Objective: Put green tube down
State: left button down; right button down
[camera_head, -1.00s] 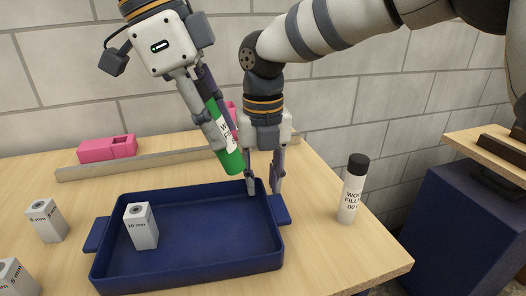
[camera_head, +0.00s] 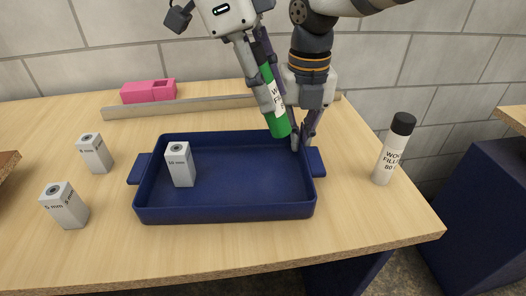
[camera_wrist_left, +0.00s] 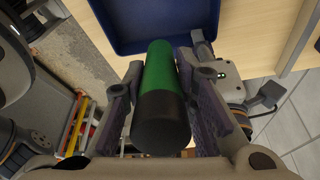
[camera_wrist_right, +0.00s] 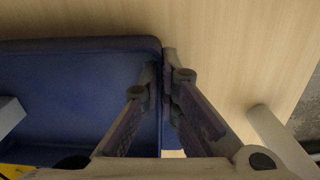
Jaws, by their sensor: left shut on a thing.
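The green tube (camera_head: 277,118), with a white label, is tilted, its green end down, above the back right part of the blue tray (camera_head: 225,211). My left gripper (camera_head: 270,92) is shut around it. In the left wrist view the tube's black end (camera_wrist_left: 160,122) faces the camera between the fingers of my left gripper (camera_wrist_left: 163,95). My right gripper (camera_head: 302,138) is low at the tray's right end. In the right wrist view its fingers (camera_wrist_right: 163,80) stand on both sides of the tray wall; whether they press on it is unclear.
A grey-white box (camera_head: 181,168) stands in the tray's left part. Two similar boxes (camera_head: 95,153) (camera_head: 65,207) stand left of the tray. A wood filler bottle (camera_head: 393,150) stands to the right. A pink block (camera_head: 148,92) and a long bar (camera_head: 200,104) lie behind. The tray's middle is clear.

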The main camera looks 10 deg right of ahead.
pick_arm(q)
notch_tip(320, 180, down, 9)
jog(key=shift+a+f, duration=0.1)
jog(key=c, duration=1.3)
grip_release()
jog(key=shift+f, duration=0.1)
jog(key=v, duration=1.2)
jog(key=shift+r, duration=0.2)
pick_arm(e)
jog(key=c, duration=1.7)
grip_release()
